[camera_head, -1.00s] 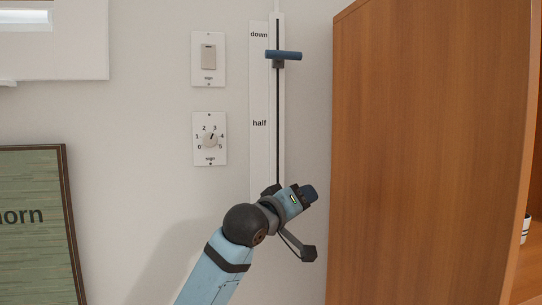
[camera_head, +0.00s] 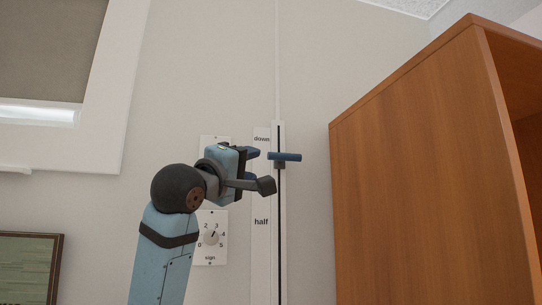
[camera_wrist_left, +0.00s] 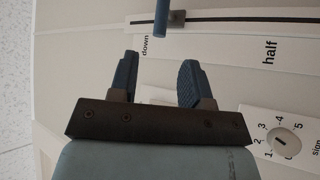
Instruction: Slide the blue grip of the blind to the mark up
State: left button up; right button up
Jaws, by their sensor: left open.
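The blue grip (camera_head: 285,157) is a short horizontal bar on a vertical slotted track (camera_head: 280,215). It stands a little below the "down" label (camera_head: 262,139) and above the "half" label (camera_head: 261,221). The "up" mark is not in view. My left gripper (camera_head: 265,169) is open just left of the grip, its fingers pointing right. In the left wrist view the blue grip (camera_wrist_left: 161,16) lies beyond the gap between the open fingertips (camera_wrist_left: 158,66), apart from them. My right gripper is not in view.
A tall wooden cabinet (camera_head: 430,170) stands close to the right of the track. A dial plate (camera_head: 211,238) and a partly hidden switch plate (camera_head: 214,142) are on the wall behind my arm. A window with a grey blind (camera_head: 50,50) is at upper left.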

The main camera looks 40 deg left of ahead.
aim_at(270, 158)
pick_arm(q)
jog(key=p+x, duration=0.1)
jog(key=x, duration=0.7)
jog(key=shift+w+r, duration=0.1)
jog(key=shift+w, duration=0.15)
grip_shut()
